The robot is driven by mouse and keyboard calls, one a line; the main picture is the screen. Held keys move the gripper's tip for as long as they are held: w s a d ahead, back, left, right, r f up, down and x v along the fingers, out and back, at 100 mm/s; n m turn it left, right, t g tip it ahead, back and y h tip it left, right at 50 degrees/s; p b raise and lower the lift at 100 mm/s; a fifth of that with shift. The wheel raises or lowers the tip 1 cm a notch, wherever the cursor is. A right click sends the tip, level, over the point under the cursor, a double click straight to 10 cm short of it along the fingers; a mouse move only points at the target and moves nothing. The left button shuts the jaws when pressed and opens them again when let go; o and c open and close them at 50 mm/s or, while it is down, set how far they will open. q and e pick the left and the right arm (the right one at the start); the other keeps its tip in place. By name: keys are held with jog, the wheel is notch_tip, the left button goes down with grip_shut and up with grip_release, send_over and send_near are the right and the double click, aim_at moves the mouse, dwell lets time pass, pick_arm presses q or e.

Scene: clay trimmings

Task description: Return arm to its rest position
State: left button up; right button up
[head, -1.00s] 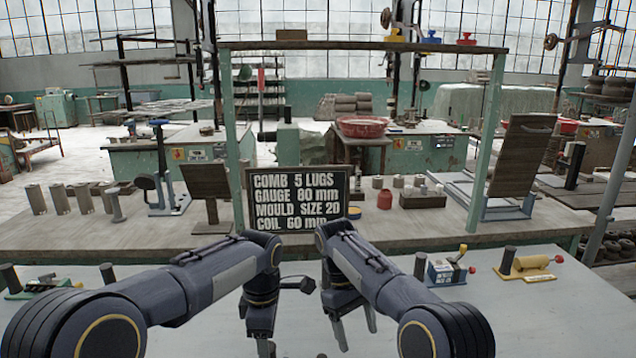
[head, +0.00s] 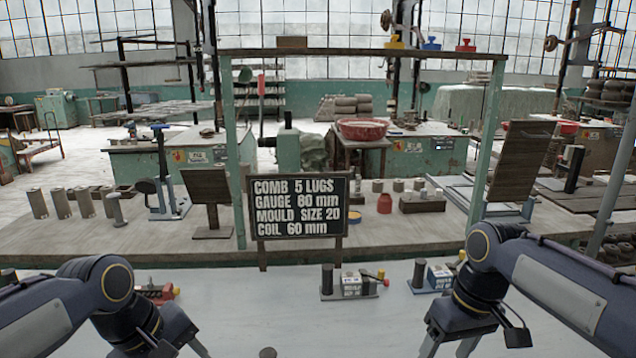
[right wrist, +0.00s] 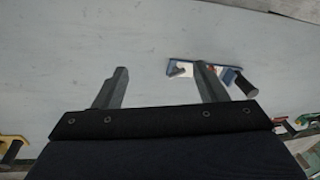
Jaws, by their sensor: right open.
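My right gripper (head: 450,345) is at the lower right of the head view, above the pale bench top, with its fingers pointing down. In the right wrist view its two fingers (right wrist: 162,72) stand apart with nothing between them. One fingertip overlaps a small blue-based tool there, and I cannot tell whether they touch. My left gripper (head: 195,345) is at the lower left of the head view, mostly cut off by the bottom edge and hidden by my wrist. Its opening cannot be made out.
Small devices stand on the pale bench (head: 270,310): a red one (head: 155,292), a grey one with a dark cylinder (head: 346,284) and a blue one (head: 438,277). A lettered sign (head: 297,206) stands behind. The bench middle between my arms is mostly clear.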

pick_arm(q)
jog(key=s+f+m+t, duration=0.1)
jog(key=s+f+m, duration=0.1)
jog(key=s+m, duration=0.2)
jog(key=s+f+m+t+p, duration=0.1)
jog(key=s+m, duration=0.3)
jog(key=s, duration=0.7)
jog(key=shift+f+t+p, duration=0.3)
jog(key=shift+f+t, duration=0.5)
jog(key=shift+f, duration=0.1)
pick_arm(e)
jog(key=s+f+m+t+y, duration=0.1)
jog(key=s+f+m+t, duration=0.1)
jog(key=s, duration=0.7)
jog(key=s+f+m+t, duration=0.2)
jog(key=s+m+t, duration=0.1)
jog(key=s, duration=0.6)
jog(key=shift+s+a+f+y, duration=0.2)
jog(key=shift+s+f+y, duration=0.1)
jog(key=shift+f+y, duration=0.1)
